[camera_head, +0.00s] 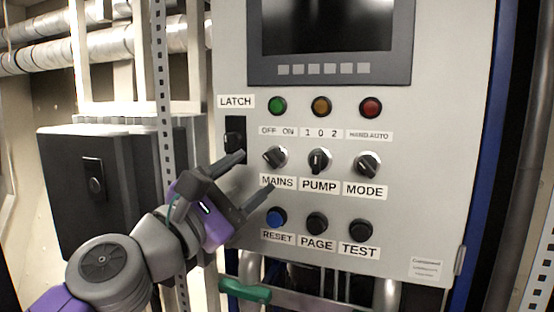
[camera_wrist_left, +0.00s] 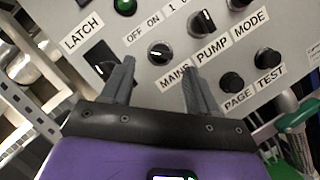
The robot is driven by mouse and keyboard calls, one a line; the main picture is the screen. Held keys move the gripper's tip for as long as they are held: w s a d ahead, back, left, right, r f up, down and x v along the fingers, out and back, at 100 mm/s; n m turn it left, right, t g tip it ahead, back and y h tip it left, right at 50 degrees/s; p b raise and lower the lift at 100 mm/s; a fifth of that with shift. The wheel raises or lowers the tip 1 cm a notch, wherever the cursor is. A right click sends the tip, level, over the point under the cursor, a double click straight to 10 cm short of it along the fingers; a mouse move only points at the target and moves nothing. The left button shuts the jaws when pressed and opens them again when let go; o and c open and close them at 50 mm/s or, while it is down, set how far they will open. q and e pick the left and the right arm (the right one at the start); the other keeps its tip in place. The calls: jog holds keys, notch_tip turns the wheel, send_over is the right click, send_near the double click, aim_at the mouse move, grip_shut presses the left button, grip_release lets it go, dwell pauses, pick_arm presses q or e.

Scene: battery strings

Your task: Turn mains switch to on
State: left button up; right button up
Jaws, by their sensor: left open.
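The mains switch (camera_head: 274,158) is a round black knob on the grey panel, between the "OFF ON" label and the "MAINS" label. Its pointer is tilted toward the upper left, on the OFF side. It also shows in the left wrist view (camera_wrist_left: 159,52), just beyond and between the fingertips. My left gripper (camera_head: 258,174) is open and empty, in front of the panel at the lower left of the knob. I see no contact between the fingers and the knob. My right gripper is in neither view.
The pump knob (camera_head: 319,161) and mode knob (camera_head: 367,165) sit to the right. The blue reset button (camera_head: 277,218) is below, close to the lower finger. The black latch (camera_head: 235,138) is at the left. A green handle (camera_head: 245,291) is under the panel.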

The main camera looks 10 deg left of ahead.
aim_at(268, 163)
pick_arm(q)
jog(key=p+x, duration=0.1)
jog(key=x, duration=0.4)
jog(key=shift+d, duration=0.1)
jog(key=c, duration=1)
jog(key=shift+p, duration=0.35)
jog(key=shift+c, duration=0.2)
